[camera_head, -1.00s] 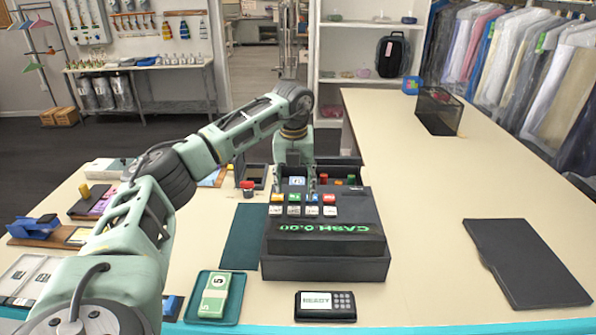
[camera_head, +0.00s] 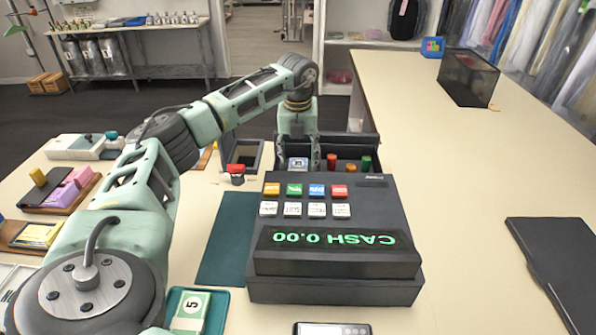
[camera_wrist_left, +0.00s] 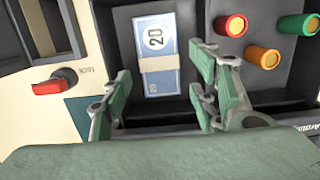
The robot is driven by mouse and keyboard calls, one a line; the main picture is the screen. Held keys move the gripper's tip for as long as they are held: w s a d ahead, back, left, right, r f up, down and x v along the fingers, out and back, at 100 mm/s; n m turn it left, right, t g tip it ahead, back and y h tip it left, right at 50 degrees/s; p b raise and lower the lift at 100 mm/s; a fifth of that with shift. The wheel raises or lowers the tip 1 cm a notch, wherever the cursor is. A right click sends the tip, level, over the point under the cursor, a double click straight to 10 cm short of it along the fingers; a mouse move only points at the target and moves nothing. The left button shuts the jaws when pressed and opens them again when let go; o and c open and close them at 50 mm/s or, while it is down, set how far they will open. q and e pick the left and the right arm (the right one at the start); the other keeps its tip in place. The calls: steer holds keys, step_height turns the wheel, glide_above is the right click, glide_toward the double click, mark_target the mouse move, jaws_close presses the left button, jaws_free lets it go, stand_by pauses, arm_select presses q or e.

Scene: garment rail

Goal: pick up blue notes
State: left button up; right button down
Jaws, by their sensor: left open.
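The blue notes (camera_head: 297,163) are a banded bundle marked 20, lying in a compartment of the open cash drawer (camera_head: 346,146) behind the register. In the left wrist view the blue notes (camera_wrist_left: 157,45) lie flat with a pale band across them. My left gripper (camera_head: 298,152) reaches down over the drawer. In the left wrist view my left gripper (camera_wrist_left: 162,88) is open and empty, its fingers on either side of the near end of the bundle; contact cannot be told. My right gripper is not in view.
The cash register (camera_head: 335,225) stands in front of the drawer. A red-topped object (camera_head: 236,170) stands left of the drawer. A teal tray (camera_head: 219,300) holds green notes (camera_head: 190,312). The counter at right is largely clear.

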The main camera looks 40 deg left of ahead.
mark_target(298, 167)
arm_select(q)
steer(key=f, duration=0.1)
steer(key=f+p, duration=0.1)
steer(key=f, duration=0.1)
steer(key=a+f, duration=0.1)
steer(key=f, duration=0.1)
steer(key=shift+w+f+p, duration=0.1)
steer(key=shift+w+p, duration=0.2)
steer(key=shift+w, duration=0.05)
steer(key=shift+d, duration=0.1)
steer(key=shift+c, duration=0.6)
steer(key=c, duration=0.8)
